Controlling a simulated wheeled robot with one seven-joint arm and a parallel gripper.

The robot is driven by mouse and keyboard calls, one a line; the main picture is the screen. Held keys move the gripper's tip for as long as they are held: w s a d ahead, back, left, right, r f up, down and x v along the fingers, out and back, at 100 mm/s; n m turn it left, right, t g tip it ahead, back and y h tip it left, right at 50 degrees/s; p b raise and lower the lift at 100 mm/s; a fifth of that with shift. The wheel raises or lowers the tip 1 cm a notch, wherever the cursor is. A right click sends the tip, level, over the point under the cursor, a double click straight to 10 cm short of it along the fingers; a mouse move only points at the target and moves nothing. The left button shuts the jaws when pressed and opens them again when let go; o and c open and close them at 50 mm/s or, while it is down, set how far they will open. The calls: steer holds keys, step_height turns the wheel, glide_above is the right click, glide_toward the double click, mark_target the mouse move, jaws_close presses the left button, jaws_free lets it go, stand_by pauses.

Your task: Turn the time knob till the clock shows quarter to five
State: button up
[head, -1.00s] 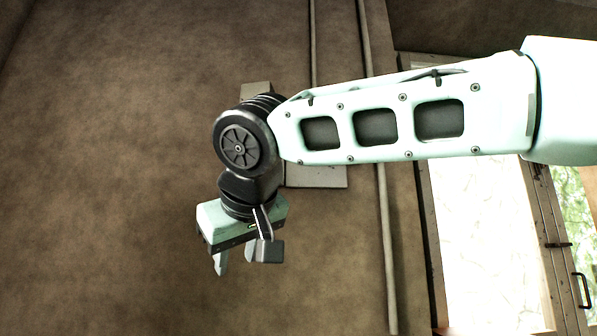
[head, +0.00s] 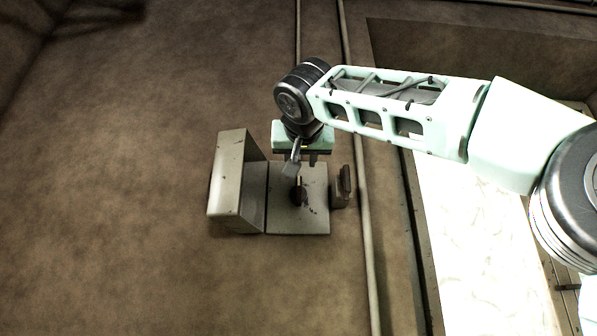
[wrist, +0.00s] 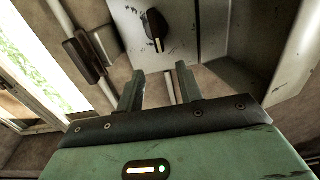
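A dark knob with a pale line on its front (wrist: 155,28) sits on a grey wall plate (wrist: 125,15) at the top of the wrist view. In the head view the knob (head: 299,192) is on the same plate (head: 285,222), partly behind my wrist. My gripper (wrist: 158,78) is open and empty, with its two fingers apart and pointing toward the plate just below the knob. In the head view my gripper (head: 305,160) is in front of the plate's upper part. No clock face or hands can be made out in either view.
A deep grey box (head: 228,180) juts out left of the plate. A small box with a dark lever (head: 341,187) is on its right; it also shows in the wrist view (wrist: 85,55). A vertical pipe (head: 365,240) and a bright window (head: 470,240) are further right.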

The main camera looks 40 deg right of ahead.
mark_target(299, 178)
steer(key=p+x, duration=0.3)
steer(key=x, duration=0.6)
steer(key=shift+r, duration=0.1)
steer(key=shift+w+d+p, duration=0.25)
steer(key=shift+w+p, duration=0.05)
steer(key=shift+p, duration=0.05)
jaws_close()
